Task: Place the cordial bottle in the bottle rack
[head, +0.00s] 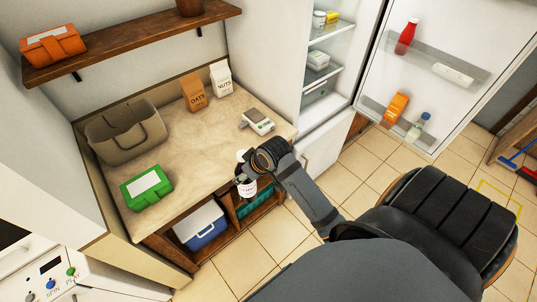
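A bottle with a white, printed label (248,188) is at the front edge of the wooden counter; the print is too small to read, but it may be the cordial bottle. My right gripper (244,175) is at this bottle, its dark fingers around the middle, and appears shut on it. The gripper and wrist hide part of the bottle, which looks close to upright. I cannot make out a bottle rack for certain. My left gripper is not in view.
The counter (195,150) holds a basket (125,140), green box (147,188), two cartons (194,92) and a scale (258,121). Below are a blue cooler (201,227) and teal crate (255,210). The open fridge door (462,45) holds a red bottle (406,37) and clear bottle (418,127).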

